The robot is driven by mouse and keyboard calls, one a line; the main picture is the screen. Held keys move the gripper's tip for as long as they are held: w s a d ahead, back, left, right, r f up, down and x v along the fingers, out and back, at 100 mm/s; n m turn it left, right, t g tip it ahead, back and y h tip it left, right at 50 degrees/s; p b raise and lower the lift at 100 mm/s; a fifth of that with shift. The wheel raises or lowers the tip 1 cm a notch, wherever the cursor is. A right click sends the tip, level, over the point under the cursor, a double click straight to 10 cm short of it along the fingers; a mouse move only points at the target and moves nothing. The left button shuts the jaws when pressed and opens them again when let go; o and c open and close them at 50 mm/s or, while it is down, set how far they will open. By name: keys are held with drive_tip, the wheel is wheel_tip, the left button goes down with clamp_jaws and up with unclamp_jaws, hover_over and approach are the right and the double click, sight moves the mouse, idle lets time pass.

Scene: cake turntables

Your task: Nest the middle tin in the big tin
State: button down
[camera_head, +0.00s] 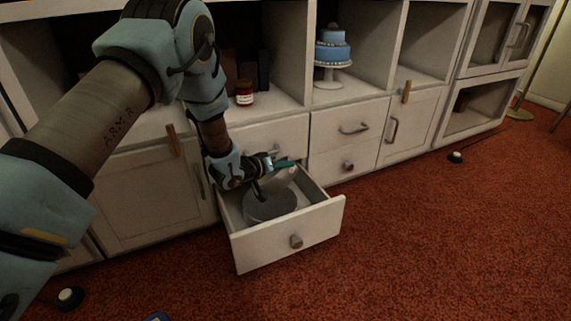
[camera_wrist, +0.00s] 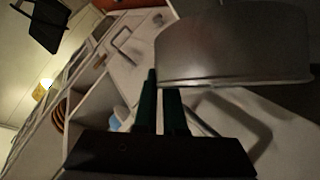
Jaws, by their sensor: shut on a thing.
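In the head view, my gripper (camera_head: 284,165) is over the open drawer, its green finger pointing right. In the wrist view, the two green fingers (camera_wrist: 161,92) are close together at the near edge of a grey metal tin (camera_wrist: 235,45). I take this to be the middle tin, with my gripper shut on its edge. A round grey tin (camera_head: 270,207), apparently the big one, sits in the drawer in the head view. Where the two tins overlap is hard to make out, and I cannot tell whether one is inside the other.
The open drawer (camera_head: 290,245) juts out over the red carpet (camera_head: 430,240), its walls close around the tin. Above it are shelves with a red jar (camera_head: 244,94) and a blue cake (camera_head: 332,47) on a stand. The carpet at the right is mostly clear.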

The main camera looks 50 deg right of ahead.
wheel_tip(320, 180, down, 6)
drive_tip(key=b, duration=0.4)
drive_tip(key=shift+r, duration=0.15)
drive_tip(key=c, duration=0.9)
unclamp_jaws()
wheel_tip(320, 180, up, 7)
drive_tip(key=p, duration=0.6)
drive_tip(key=shift+r, duration=0.15)
